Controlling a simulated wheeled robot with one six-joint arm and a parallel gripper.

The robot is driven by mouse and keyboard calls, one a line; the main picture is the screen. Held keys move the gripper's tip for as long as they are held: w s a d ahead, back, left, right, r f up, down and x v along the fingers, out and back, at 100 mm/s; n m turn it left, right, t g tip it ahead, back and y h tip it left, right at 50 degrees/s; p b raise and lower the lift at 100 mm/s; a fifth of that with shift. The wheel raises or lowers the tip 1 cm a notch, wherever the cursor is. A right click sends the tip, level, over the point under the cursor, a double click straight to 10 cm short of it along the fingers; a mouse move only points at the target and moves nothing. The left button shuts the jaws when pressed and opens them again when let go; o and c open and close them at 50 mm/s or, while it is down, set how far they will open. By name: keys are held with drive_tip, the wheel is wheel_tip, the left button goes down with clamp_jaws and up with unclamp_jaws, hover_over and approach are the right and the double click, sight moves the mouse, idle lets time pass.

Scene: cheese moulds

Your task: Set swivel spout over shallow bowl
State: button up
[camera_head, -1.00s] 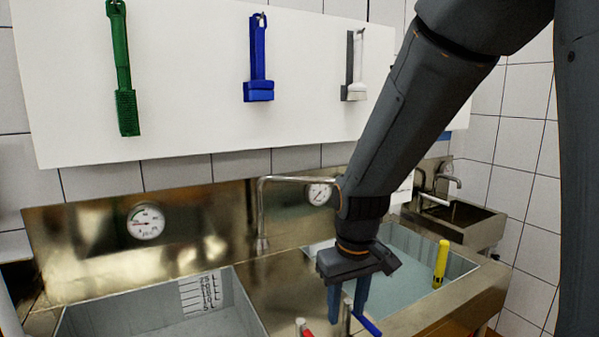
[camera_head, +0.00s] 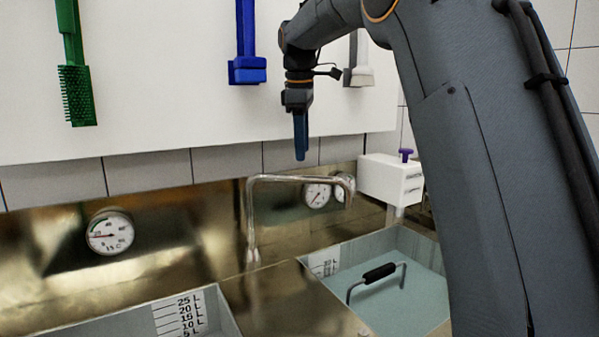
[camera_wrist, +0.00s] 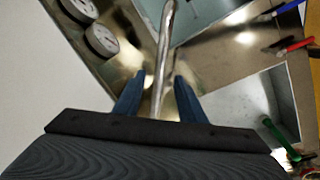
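The swivel spout (camera_head: 300,178) is a bent metal pipe rising from the steel between two sunken basins. Its arm extends right in the head view, towards the right basin (camera_head: 405,242), which holds pale blue liquid. The left basin (camera_head: 226,318) has a litre scale on its wall. I cannot tell which basin is the shallow bowl. My gripper (camera_head: 301,155) points down above the spout's arm. In the wrist view the blue fingers (camera_wrist: 157,85) are apart, and the spout (camera_wrist: 163,50) runs between them in the picture, apparently below the tips and not gripped.
Dials (camera_head: 110,232) sit on the steel back wall. Green (camera_head: 75,85) and blue (camera_head: 247,60) brushes hang on the white board behind. A white box (camera_head: 390,180) with a purple knob stands at the back right. A black-handled tool (camera_head: 380,273) stands in the right basin.

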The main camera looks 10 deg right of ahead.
sight(301, 176)
drive_tip(key=shift+w+f+p, duration=0.2)
drive_tip(key=shift+w+f, duration=0.05)
drive_tip(key=shift+f, duration=0.95)
drive_tip(key=shift+w+f+p, duration=0.2)
drive_tip(key=shift+f, duration=1.05)
drive_tip(key=shift+w+f+p, duration=0.2)
drive_tip(key=shift+w+f, duration=0.05)
drive_tip(key=shift+f, duration=0.95)
drive_tip(key=shift+d, duration=0.1)
clamp_jaws()
